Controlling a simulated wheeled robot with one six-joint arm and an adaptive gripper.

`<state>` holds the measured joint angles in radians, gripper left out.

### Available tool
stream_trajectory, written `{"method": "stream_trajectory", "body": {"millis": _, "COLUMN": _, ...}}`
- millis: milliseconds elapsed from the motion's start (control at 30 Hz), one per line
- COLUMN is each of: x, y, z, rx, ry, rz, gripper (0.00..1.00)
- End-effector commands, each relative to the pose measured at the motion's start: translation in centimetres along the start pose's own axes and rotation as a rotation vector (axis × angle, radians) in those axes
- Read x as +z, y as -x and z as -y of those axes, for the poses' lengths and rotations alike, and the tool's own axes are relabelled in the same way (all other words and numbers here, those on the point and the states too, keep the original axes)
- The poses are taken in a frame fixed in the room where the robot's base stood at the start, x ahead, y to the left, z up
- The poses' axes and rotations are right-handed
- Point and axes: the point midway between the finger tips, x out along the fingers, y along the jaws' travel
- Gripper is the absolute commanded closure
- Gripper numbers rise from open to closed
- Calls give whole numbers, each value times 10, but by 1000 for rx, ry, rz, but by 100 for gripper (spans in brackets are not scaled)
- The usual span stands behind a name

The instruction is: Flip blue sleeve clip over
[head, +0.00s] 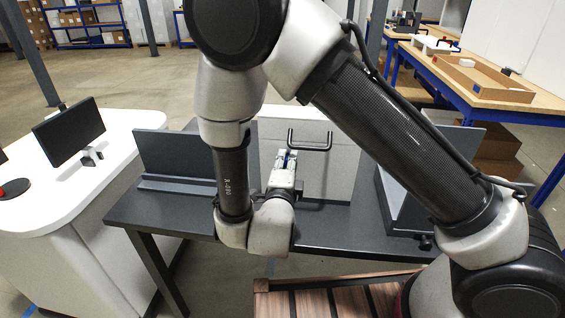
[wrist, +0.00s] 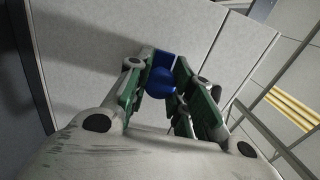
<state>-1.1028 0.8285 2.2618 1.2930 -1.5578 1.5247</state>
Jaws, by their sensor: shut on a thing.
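The blue sleeve clip (wrist: 162,76) is between the green-padded fingers of my gripper (wrist: 163,92) in the wrist view. My gripper is shut on it, and the fingers hide parts of its sides. In the head view my gripper (head: 284,170) is over the dark table, in front of a pale grey panel. Only a small bit of blue shows at its tips there, too small to tell how the clip is turned.
The pale panel (head: 335,155) with a black handle (head: 310,146) stands close behind my gripper. Dark angled pieces stand at the table's left (head: 175,155) and right (head: 405,205). A white desk with a monitor (head: 70,130) is at left; a wooden workbench (head: 480,85) is at back right.

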Motion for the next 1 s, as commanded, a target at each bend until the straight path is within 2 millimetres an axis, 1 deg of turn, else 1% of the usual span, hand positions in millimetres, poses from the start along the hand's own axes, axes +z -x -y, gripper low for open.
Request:
{"method": "stream_trajectory", "body": {"millis": 67, "x": -4, "y": 0, "z": -1, "rx": 4, "ry": 6, "rz": -9, "gripper": 100}}
{"method": "stream_trajectory", "body": {"millis": 100, "x": -4, "y": 1, "z": -1, "rx": 4, "ry": 6, "rz": -9, "gripper": 72}}
{"method": "stream_trajectory", "body": {"millis": 167, "x": -4, "y": 0, "z": -1, "rx": 3, "ry": 6, "rz": -10, "gripper": 61}}
{"method": "stream_trajectory", "body": {"millis": 200, "x": -4, "y": 0, "z": -1, "rx": 3, "ry": 6, "rz": -9, "gripper": 54}}
{"method": "stream_trajectory", "body": {"millis": 500, "x": -2, "y": 1, "z": -1, "rx": 2, "ry": 4, "rz": -6, "gripper": 54}}
{"method": "stream_trajectory", "body": {"millis": 567, "x": -2, "y": 4, "z": -1, "rx": 2, "ry": 4, "rz": -5, "gripper": 54}}
{"method": "stream_trajectory", "body": {"millis": 633, "x": -1, "y": 11, "z": -1, "rx": 2, "ry": 5, "rz": -2, "gripper": 54}}
{"method": "stream_trajectory", "body": {"millis": 767, "x": -1, "y": 35, "z": -1, "rx": 2, "ry": 5, "rz": 0, "gripper": 54}}
{"method": "stream_trajectory", "body": {"millis": 900, "x": -1, "y": 68, "z": -1, "rx": 1, "ry": 5, "rz": 0, "gripper": 54}}
{"method": "stream_trajectory", "body": {"millis": 1000, "x": -1, "y": 89, "z": -1, "rx": 2, "ry": 5, "rz": -1, "gripper": 54}}
